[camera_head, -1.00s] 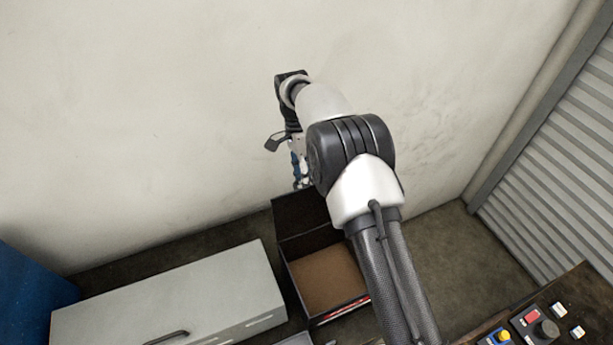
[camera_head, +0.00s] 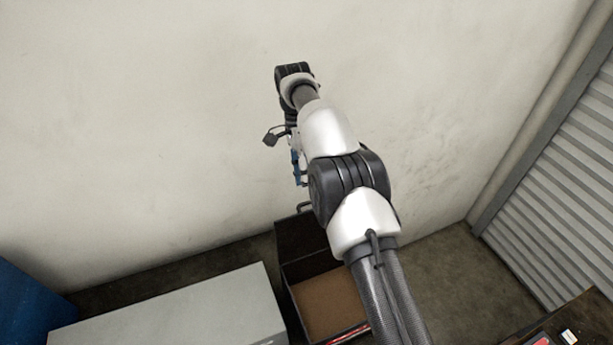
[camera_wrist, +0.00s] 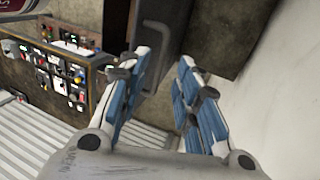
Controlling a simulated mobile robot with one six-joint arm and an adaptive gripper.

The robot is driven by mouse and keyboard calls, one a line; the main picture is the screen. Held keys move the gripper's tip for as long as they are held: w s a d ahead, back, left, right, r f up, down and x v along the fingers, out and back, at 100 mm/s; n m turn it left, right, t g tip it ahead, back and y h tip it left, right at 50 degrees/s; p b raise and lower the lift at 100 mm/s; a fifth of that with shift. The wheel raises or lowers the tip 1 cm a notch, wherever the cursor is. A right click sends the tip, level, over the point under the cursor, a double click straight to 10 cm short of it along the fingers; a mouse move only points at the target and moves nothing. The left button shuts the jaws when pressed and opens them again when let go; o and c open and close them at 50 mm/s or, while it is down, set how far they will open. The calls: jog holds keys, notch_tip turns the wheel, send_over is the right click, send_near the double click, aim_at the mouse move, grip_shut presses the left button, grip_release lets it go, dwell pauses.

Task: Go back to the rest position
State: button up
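My gripper shows from close up in the wrist view (camera_wrist: 160,85). Its two fingers with blue pads stand apart, with nothing between them. In the head view, my arm reaches up toward the pale wall, and my gripper (camera_head: 299,172) hangs at its far end above the dark open box. Part of the gripper is hidden behind the arm.
The dark open box (camera_head: 296,268) with a brown bottom stands below the arm. A grey cabinet (camera_head: 170,315) is to its left, a blue object (camera_head: 30,305) at far left. A control panel (camera_wrist: 60,70) and a shutter (camera_head: 560,190) are nearby.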

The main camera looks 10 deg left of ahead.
jog(key=shift+r, duration=0.2)
dwell(0.4)
jog(key=s+d+r+n+t+y+b, duration=0.1)
jog(key=d+r+n+t+b, duration=0.15)
jog(key=d+r+b, duration=0.45)
jog(key=s+d+n+t+y+b, duration=0.1)
jog(key=s+d+n+b, duration=0.2)
jog(key=s+d+b, duration=0.55)
jog(key=s+d+f+n+t+b, duration=0.2)
jog(key=s+d+f+b, duration=0.3)
jog(key=s+f, duration=0.3)
jog(key=s+d+f+n+t+b, duration=0.2)
jog(key=s+d+f+b, duration=0.3)
jog(key=s+f, duration=0.4)
jog(key=s+n, duration=0.1)
jog(key=s, duration=0.5)
jog(key=shift+d+n, duration=0.35)
jog(key=shift+a, duration=0.1)
